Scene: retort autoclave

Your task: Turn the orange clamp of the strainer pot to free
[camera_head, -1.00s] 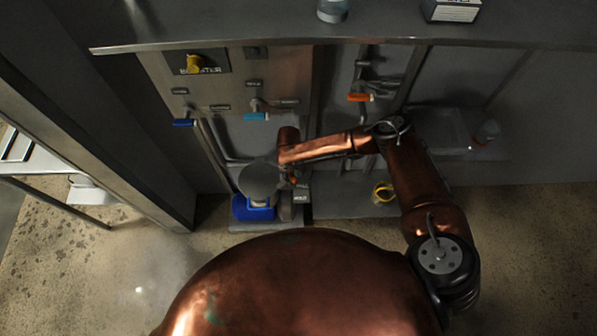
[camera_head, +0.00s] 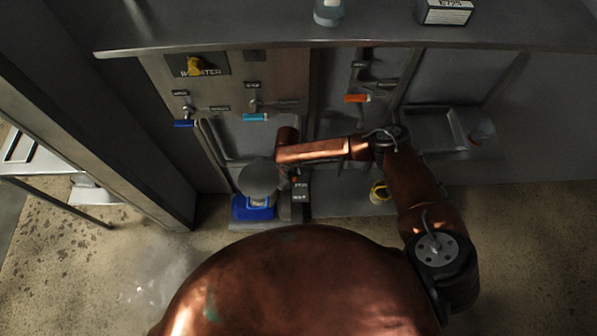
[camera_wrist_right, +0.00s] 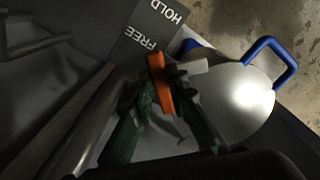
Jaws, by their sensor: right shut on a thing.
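The strainer pot (camera_head: 259,178) has a round grey metal lid and a blue part around its foot; it stands low against the wall unit. In the right wrist view its shiny lid (camera_wrist_right: 236,100) and a blue handle (camera_wrist_right: 270,52) show on the right. The orange clamp (camera_wrist_right: 159,84) is a short bar beside the lid. My right gripper (camera_wrist_right: 166,100) is shut on the orange clamp, its green-lined fingers on either side of it. In the head view my forearm and wrist hide most of that gripper. My left gripper is not in view.
A dark plate with the words FREE and HOLD (camera_wrist_right: 150,28) lies beside the clamp. Blue (camera_head: 185,123), light blue (camera_head: 256,117) and orange (camera_head: 357,98) valve handles are on the wall above. A yellow-rimmed cup (camera_head: 380,191) stands to the right. A shelf (camera_head: 300,37) overhangs the wall.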

